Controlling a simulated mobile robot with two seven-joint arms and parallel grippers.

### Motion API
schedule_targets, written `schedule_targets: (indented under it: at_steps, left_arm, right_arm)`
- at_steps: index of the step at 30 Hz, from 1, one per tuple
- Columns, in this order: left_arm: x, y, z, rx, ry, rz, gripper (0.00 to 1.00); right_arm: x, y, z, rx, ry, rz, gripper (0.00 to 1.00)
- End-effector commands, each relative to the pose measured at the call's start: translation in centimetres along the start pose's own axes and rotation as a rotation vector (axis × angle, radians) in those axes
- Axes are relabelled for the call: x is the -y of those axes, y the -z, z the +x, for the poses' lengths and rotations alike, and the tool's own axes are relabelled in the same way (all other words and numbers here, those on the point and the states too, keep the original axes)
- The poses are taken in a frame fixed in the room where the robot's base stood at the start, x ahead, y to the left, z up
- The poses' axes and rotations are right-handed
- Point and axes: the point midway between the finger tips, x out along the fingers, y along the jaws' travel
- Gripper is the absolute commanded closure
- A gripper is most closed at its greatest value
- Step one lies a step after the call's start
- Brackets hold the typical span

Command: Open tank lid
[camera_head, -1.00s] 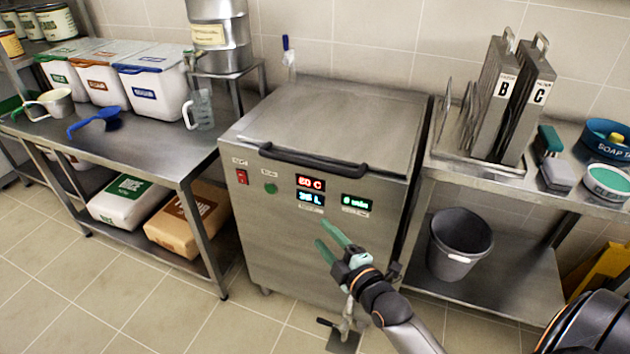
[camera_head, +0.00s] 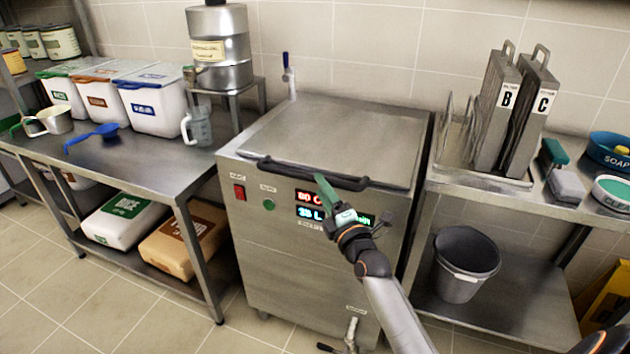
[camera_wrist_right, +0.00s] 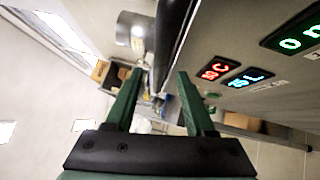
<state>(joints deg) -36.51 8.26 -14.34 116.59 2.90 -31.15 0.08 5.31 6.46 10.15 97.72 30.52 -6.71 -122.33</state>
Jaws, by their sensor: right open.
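The steel tank (camera_head: 270,240) stands in the middle of the head view, with its flat lid (camera_head: 345,135) shut on top. A black bar handle (camera_head: 285,168) runs along the lid's front edge. My right gripper (camera_head: 321,180) is at the handle's middle, its green fingers overlapping the bar in the head view. In the right wrist view the gripper (camera_wrist_right: 158,80) is open, and the dark handle (camera_wrist_right: 168,40) extends up from the gap between its fingertips. I cannot tell whether they touch it. My left gripper is not in view.
Left of the tank is a steel table (camera_head: 115,160) with lidded bins, a blue scoop (camera_head: 92,137) and a jug (camera_head: 197,126). A metal urn (camera_head: 220,48) stands behind. At right, a bench holds labelled plates (camera_head: 525,105) above a grey bucket (camera_head: 466,263).

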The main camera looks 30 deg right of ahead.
Motion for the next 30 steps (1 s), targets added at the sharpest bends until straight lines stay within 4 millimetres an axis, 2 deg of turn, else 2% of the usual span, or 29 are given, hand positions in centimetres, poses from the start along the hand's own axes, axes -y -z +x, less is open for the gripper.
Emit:
schedule_targets:
  at_steps: [3, 9, 21, 30]
  left_arm:
    - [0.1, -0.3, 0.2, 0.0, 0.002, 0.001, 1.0]
    - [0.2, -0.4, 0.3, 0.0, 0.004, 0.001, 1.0]
    - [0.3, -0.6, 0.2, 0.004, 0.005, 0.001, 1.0]
    - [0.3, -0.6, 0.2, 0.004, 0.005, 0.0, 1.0]
  right_arm:
    - [0.1, 0.0, 1.9, 0.001, 0.0, 0.001, 0.45]
    - [0.1, 0.0, 3.9, 0.001, 0.001, 0.001, 0.45]
    - [0.1, 0.0, 4.5, 0.0, 0.002, 0.0, 0.45]
    - [0.1, 0.0, 4.5, 0.0, 0.002, 0.0, 0.78]
